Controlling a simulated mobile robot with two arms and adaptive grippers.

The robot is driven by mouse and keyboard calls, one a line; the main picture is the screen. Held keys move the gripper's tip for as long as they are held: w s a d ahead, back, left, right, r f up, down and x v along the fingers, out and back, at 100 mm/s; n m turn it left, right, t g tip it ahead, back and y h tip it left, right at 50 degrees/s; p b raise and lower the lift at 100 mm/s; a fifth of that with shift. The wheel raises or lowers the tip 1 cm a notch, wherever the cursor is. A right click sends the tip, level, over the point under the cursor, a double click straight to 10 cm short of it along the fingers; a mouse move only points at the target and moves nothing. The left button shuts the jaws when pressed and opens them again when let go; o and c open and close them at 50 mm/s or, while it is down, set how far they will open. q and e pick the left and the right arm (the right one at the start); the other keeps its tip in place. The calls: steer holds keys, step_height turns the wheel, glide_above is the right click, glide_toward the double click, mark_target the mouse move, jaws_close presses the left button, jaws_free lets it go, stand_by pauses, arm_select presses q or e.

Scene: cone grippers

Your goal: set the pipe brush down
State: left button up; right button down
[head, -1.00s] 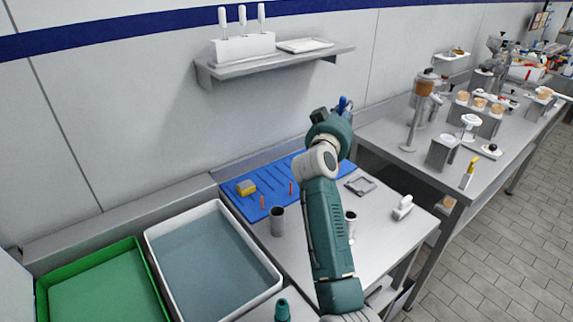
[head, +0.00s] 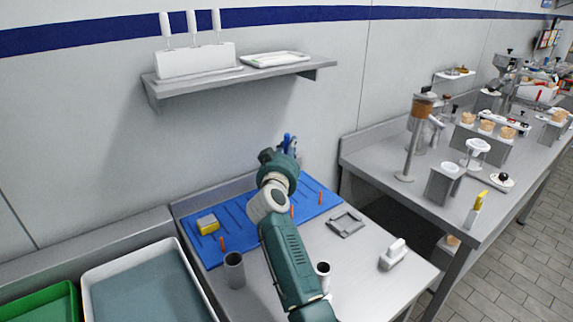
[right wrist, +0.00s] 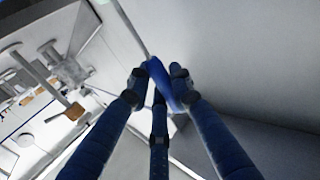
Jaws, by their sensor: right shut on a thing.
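My right gripper (head: 290,145) is over the back edge of the blue mat (head: 240,228) in the head view, partly hidden behind my own wrist. In the right wrist view its fingers (right wrist: 159,82) are closed around a blue piece (right wrist: 158,76), which I take for the pipe brush. Only a short part of it shows; its bristles cannot be made out. I cannot tell whether it touches anything below. My left gripper is not in view.
A yellow block (head: 208,224) and orange pegs are on the mat. A grey cup (head: 234,270), a square frame (head: 346,224) and a white brush-like piece (head: 393,254) stand on the table. A white tub (head: 150,285) is left. A wall shelf (head: 240,76) hangs above.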

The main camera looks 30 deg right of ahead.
step_height(320, 180, down, 4)
steer(key=shift+b, duration=0.4)
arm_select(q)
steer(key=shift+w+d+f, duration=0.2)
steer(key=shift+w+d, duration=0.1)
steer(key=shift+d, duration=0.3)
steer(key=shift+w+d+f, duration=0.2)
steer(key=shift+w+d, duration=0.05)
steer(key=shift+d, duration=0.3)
arm_select(e)
steer(key=c, duration=1.6)
jaws_free()
steer(key=shift+f, duration=0.1)
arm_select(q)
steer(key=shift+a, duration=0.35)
arm_select(e)
steer(key=shift+o, duration=0.2)
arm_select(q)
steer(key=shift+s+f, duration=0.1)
